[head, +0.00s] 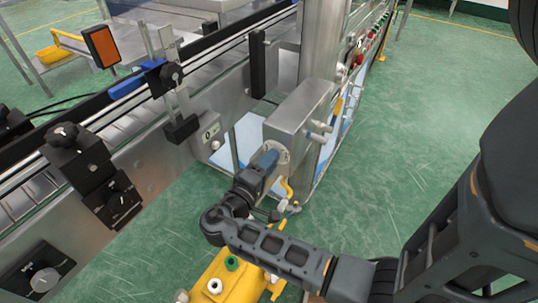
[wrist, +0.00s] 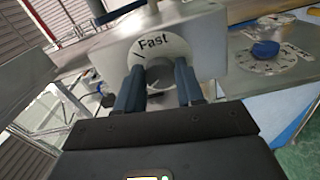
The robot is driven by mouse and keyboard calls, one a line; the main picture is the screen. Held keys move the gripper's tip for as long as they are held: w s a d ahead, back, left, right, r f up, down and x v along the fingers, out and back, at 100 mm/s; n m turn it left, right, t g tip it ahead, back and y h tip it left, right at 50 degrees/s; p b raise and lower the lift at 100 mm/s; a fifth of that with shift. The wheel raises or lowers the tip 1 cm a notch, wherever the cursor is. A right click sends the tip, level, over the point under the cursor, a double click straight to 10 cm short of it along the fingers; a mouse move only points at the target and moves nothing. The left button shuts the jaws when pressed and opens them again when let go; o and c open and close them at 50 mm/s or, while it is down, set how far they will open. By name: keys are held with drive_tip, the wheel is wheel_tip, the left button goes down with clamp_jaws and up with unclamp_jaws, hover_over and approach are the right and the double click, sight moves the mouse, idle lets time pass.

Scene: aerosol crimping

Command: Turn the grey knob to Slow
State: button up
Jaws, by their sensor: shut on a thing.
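The grey knob (wrist: 160,76) shows between my two fingers in the wrist view, in front of a round white dial. The dial (wrist: 154,44) carries the word "Fast" above the knob, beside a short dark mark. The word Slow is not visible, and I cannot read where the knob points. My gripper (wrist: 159,82) is shut on the knob, one blue-grey finger on each side. In the head view my gripper (head: 270,160) reaches the face of the grey metal box (head: 299,112); there the knob is hidden by the fingers.
A blue knob (wrist: 265,49) on another dial sits to the right in the wrist view. In the head view the conveyor (head: 130,122) with black clamps runs along the left. A yellow unit (head: 232,278) lies below my forearm. Green floor to the right is open.

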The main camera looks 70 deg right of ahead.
drive_tip(key=shift+r+n+p, duration=0.15)
drive_tip(key=shift+n+p, duration=0.85)
drive_tip(key=shift+n, duration=0.3)
drive_tip(key=o, duration=1)
drive_tip(key=shift+o, duration=0.2)
drive_tip(key=b+v, duration=0.1)
drive_tip(key=v, duration=0.7)
